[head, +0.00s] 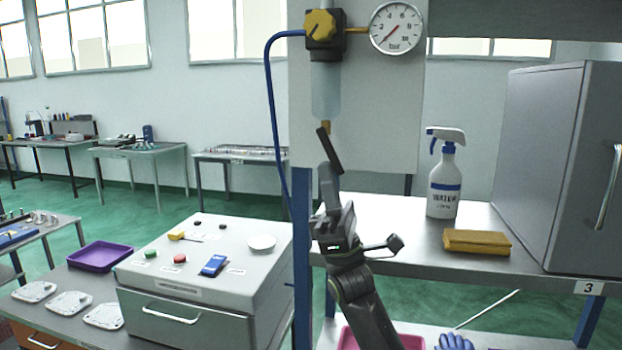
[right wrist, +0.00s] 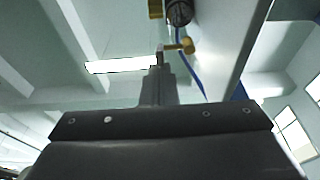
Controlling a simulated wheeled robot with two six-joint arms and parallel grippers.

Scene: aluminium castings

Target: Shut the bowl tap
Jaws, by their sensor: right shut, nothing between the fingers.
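The brass bowl tap (head: 326,126) sits at the bottom of a clear bowl (head: 326,92), under a regulator with a yellow knob (head: 320,24). In the right wrist view the tap (right wrist: 186,46) shows as a brass piece just beyond my fingertips. My right gripper (head: 324,140) is shut and empty, pointing up, with its tip close below the tap. It also shows in the right wrist view (right wrist: 159,68). I cannot tell if it touches the tap, or how the tap's handle is turned. My left gripper is out of view.
A pressure gauge (head: 396,27) is beside the regulator, and a blue hose (head: 271,110) hangs on its left. A grey control box (head: 180,290) is at the left.

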